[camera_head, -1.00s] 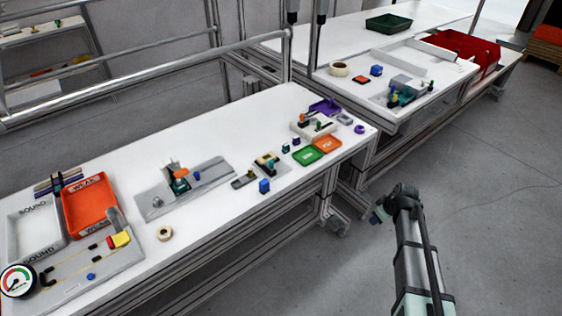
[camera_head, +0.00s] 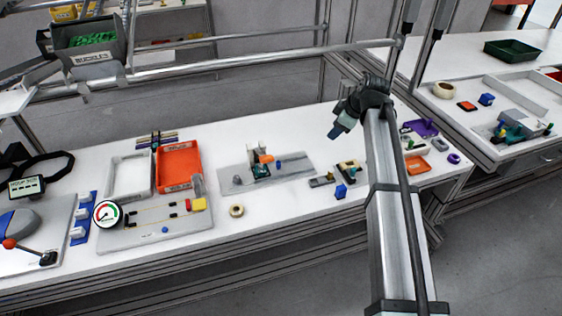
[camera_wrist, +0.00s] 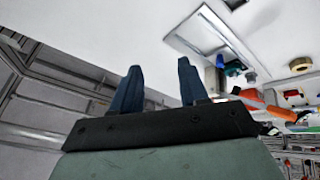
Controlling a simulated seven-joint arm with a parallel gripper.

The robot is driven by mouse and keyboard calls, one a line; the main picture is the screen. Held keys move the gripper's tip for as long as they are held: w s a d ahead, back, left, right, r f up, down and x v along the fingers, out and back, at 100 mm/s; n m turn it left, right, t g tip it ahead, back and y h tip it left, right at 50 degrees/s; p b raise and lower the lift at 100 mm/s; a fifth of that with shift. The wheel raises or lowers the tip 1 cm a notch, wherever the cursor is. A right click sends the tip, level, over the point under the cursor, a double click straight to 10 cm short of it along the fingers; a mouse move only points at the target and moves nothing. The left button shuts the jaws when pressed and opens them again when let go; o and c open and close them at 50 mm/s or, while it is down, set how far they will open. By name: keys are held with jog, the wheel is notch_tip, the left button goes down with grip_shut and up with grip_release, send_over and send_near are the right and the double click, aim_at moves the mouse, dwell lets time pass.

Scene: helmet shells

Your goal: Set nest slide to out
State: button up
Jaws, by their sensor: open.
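No part is labelled as the nest slide, so I cannot tell for sure which it is. A grey plate (camera_head: 228,179) in the middle of the bench carries a small fixture (camera_head: 262,168) with teal and orange parts. Right of it is a small fixture with a dark top (camera_head: 348,170), beside a flat grey piece (camera_head: 322,181). My gripper (camera_head: 337,132) hangs above the bench, up and right of the plate, touching nothing. In the wrist view its two dark blue fingers (camera_wrist: 159,88) are apart and empty. The plate (camera_wrist: 200,32) and teal part (camera_wrist: 233,68) show beyond them.
A blue block (camera_head: 341,191) and a tape ring (camera_head: 236,211) lie near the front edge. An orange tray (camera_head: 163,174), a white tray (camera_head: 115,176) and a dial gauge (camera_head: 106,214) are at left. A purple tray (camera_head: 424,127) is at right.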

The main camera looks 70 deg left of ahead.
aim_at(279, 162)
jog(key=s+n+g+h, duration=0.1)
jog(key=s+g+h, duration=0.15)
jog(key=s, duration=1.05)
jog(key=shift+t, duration=0.25)
jog(key=x, duration=1.4)
jog(key=shift+a, duration=0.15)
grip_shut()
jog(key=shift+w, duration=0.1)
